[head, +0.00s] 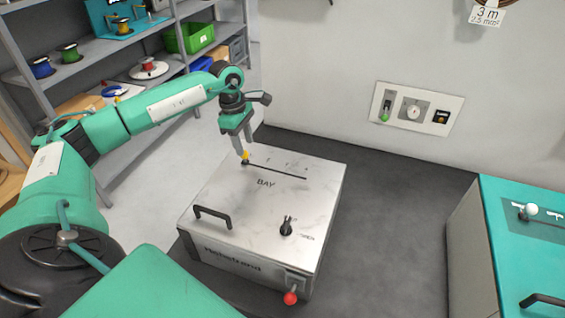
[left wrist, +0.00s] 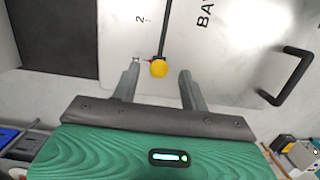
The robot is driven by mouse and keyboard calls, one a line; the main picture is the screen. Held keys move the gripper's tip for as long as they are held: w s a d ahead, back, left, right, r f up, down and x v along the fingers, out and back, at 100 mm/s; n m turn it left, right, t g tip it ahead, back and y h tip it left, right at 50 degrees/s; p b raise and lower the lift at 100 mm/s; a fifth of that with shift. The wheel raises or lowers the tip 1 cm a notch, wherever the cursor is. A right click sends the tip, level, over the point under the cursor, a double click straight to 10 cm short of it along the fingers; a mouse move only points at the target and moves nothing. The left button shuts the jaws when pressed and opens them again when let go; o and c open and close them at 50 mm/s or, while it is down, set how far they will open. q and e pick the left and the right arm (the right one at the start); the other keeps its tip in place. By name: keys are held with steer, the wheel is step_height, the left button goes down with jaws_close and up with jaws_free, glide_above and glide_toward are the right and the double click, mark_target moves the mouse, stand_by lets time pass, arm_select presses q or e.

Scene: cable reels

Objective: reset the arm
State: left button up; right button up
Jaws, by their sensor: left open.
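My left gripper (head: 240,146) is at the far left part of the metal box marked BAY (head: 225,207). In the left wrist view its two fingers (left wrist: 158,84) are spread apart, with the yellow knob (left wrist: 158,69) showing between their tips. I cannot tell whether a finger touches the knob. The knob also shows in the head view (head: 245,156), at the left end of a dark slot (head: 278,170) in the box top. My right gripper is not in view.
The box has a black handle (head: 212,217), a black rotary switch (head: 287,226) and a red-tipped lever (head: 290,298). Shelves with reels and a green bin (head: 190,38) stand at left. A teal-topped cabinet (head: 520,240) stands at right. A wall panel (head: 415,110) is behind.

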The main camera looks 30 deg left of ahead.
arm_select(q)
step_height(320, 180, up, 3)
steer(key=shift+r+p, duration=0.1)
steer(key=shift+p, duration=0.3)
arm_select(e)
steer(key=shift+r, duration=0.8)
